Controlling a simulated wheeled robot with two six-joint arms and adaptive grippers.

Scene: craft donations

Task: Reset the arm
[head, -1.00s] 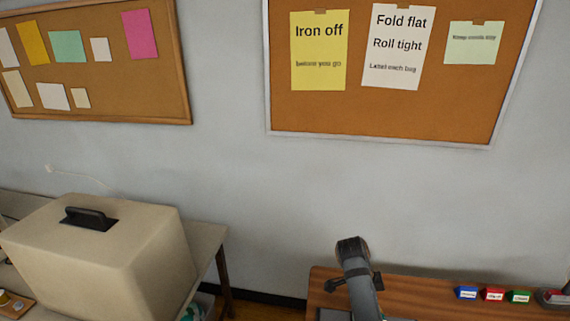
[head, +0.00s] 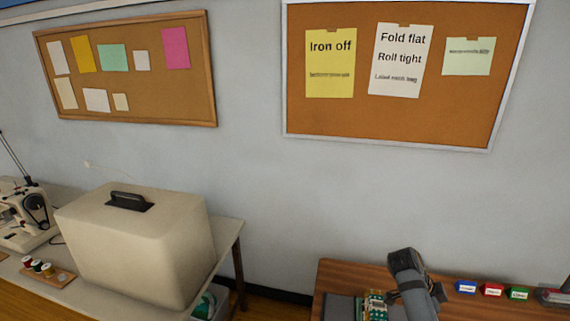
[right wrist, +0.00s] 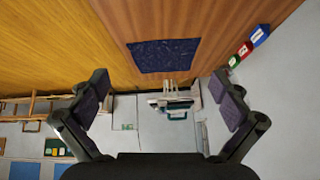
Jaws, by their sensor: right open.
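My right gripper (right wrist: 161,84) is open and empty in the right wrist view, its two dark fingers spread wide. Beyond it lies a dark blue folded cloth (right wrist: 165,56) on a wooden tabletop, apart from the fingers. In the head view part of my dark grey arm (head: 408,275) rises over the wooden table at lower right. No gripper fingers show clearly there. My left gripper is in neither view.
The wooden table (head: 345,276) holds a green patterned item (head: 373,307) and small blue (head: 466,287), red (head: 492,289) and green (head: 518,292) labelled blocks. At left a beige case (head: 140,245), spools and a sewing machine (head: 24,215) stand on another table. Pinboards hang behind.

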